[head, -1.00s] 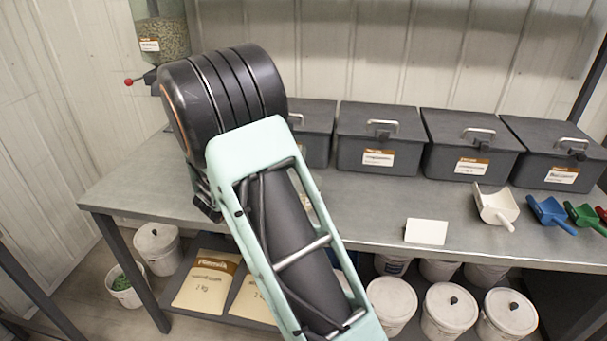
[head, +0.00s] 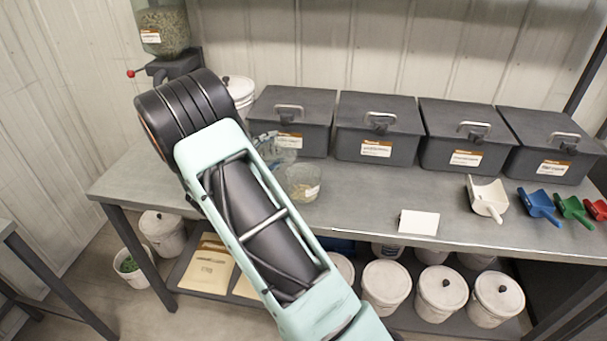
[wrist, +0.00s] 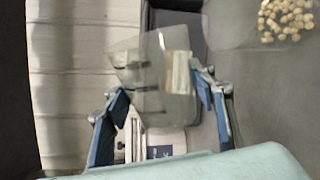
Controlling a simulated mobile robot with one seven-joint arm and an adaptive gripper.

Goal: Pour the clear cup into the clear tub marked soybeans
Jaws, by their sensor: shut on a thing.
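The clear cup (wrist: 158,75) is between the blue fingers of my gripper (wrist: 165,120) in the wrist view, and the gripper is shut on it. In the head view the cup (head: 277,152) shows just right of my arm, above the bench and close behind the clear tub. What is in the cup I cannot make out. The clear tub (head: 303,183) stands on the bench, with a pale label on its front too small to read. In the wrist view, a clear container with pale beans (wrist: 284,22) shows at the upper right, apart from the cup.
Several dark lidded boxes (head: 377,128) line the back of the bench. A seed hopper (head: 163,30) stands at the back left, near a white lidded bucket (head: 238,88). A white card (head: 418,222) and several scoops (head: 488,198) lie to the right. The bench front middle is clear.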

